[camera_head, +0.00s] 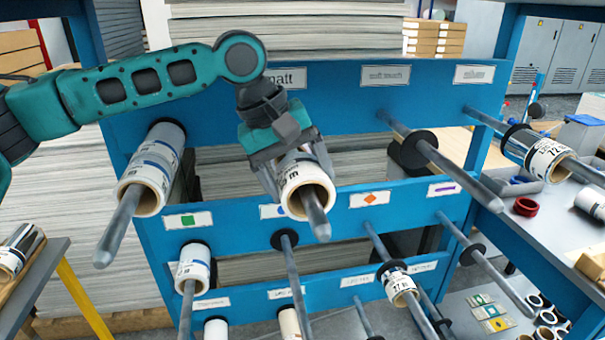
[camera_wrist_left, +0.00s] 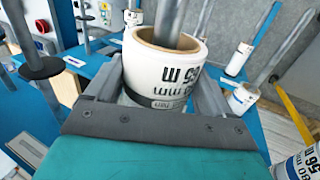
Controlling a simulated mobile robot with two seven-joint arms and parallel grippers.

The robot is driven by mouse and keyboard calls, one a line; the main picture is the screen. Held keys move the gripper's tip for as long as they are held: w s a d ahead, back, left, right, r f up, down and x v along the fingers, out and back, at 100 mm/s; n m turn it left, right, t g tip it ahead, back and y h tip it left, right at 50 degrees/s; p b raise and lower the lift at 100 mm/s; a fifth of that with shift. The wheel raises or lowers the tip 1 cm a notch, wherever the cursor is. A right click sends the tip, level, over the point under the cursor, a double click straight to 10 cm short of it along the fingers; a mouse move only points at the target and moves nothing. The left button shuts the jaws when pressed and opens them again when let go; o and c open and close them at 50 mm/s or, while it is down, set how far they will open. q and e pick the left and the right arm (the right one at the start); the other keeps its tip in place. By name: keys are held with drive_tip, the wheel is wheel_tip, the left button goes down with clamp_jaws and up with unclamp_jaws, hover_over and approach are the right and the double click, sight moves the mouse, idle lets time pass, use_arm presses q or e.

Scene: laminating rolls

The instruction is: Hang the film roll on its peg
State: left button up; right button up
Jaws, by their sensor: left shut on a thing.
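The film roll (camera_head: 307,190) is white with dark print and a brown core. My left gripper (camera_head: 294,168) is shut on it, one finger on each side. The peg (camera_head: 317,220) sticks out through the roll's core, so the roll is around the peg. In the left wrist view the roll (camera_wrist_left: 160,72) sits between the fingers and the grey peg (camera_wrist_left: 168,22) passes into its core. The label (camera_head: 287,78) reading "matt" is partly covered by my gripper. The peg's base is hidden. My right gripper is not in view.
Another roll (camera_head: 152,172) hangs on the peg to the left. The peg to the right (camera_head: 450,165) is bare except for its dark collar. A further roll (camera_head: 535,153) is on the far-right peg. Lower pegs stick out below, some with rolls. A bench (camera_head: 545,225) stands at right.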

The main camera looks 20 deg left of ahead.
use_arm(q)
drive_tip(key=shift+w+a, duration=0.65)
drive_tip(key=shift+w, duration=0.35)
drive_tip(key=shift+w+a, duration=0.7)
drive_tip(key=shift+w, duration=0.25)
drive_tip(key=shift+w+a, duration=0.65)
drive_tip(key=shift+w, duration=0.35)
drive_tip(key=o, duration=1)
drive_tip(key=s+a+r+b, duration=0.1)
drive_tip(key=s+a+r, duration=0.3)
drive_tip(key=s+a, duration=0.3)
drive_tip(key=a, duration=0.4)
drive_tip(key=shift+s+a+r, duration=0.25)
drive_tip(key=shift+s+r, duration=0.05)
drive_tip(key=shift+s, duration=0.1)
